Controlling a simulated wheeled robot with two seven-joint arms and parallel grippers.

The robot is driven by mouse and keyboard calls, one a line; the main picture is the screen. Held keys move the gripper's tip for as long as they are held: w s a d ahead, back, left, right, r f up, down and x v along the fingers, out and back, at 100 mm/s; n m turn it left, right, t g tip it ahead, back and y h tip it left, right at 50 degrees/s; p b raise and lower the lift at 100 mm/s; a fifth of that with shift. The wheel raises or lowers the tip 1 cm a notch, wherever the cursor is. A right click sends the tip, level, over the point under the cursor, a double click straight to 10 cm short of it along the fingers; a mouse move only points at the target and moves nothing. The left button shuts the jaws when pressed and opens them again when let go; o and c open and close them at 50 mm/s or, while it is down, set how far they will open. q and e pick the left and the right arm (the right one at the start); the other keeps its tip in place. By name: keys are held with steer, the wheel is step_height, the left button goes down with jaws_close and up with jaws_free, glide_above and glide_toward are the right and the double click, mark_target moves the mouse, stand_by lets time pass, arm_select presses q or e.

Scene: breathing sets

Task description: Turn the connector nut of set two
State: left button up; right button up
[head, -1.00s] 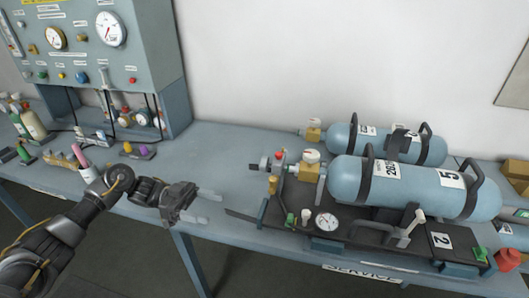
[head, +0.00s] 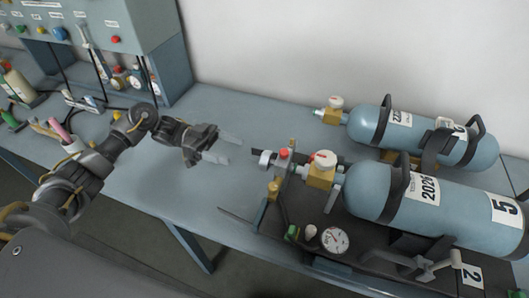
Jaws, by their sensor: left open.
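Set two is a dark backplate (head: 370,232) bearing a label "2" (head: 472,275), lying on the bench. A blue cylinder (head: 372,188) marked "5" is strapped on it. At the cylinder's left end is a brass valve (head: 322,170) with a white-topped knob. Left of the valve is a grey round connector nut (head: 266,159), beside a red cap (head: 284,154). My left gripper (head: 226,146) is open and empty, left of the nut and apart from it, its fingers pointing right. My right gripper does not show.
A second blue cylinder (head: 370,127) with its own brass valve lies behind. A pressure gauge (head: 335,240) sits on the plate's front part. A grey-blue test panel (head: 120,30) stands at the back left. The bench (head: 225,110) is clear around my left gripper.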

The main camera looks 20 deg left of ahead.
mark_target(262, 158)
arm_select(q)
steer(key=d+p, duration=0.4)
steer(key=d, duration=0.6)
steer(key=shift+s+p, duration=0.2)
steer(key=shift+p, duration=0.1)
steer(key=shift+c, duration=0.2)
steer(key=c, duration=0.9)
steer(key=m+b, duration=0.4)
steer(key=b, duration=0.1)
steer(key=shift+s+f, duration=0.1)
steer(key=shift+f, duration=0.25)
steer(key=shift+c, duration=0.2)
steer(key=shift+r+m+b, duration=0.2)
steer(key=shift+m+b, duration=0.2)
steer(key=shift+b, duration=0.2)
steer(key=shift+r, duration=0.15)
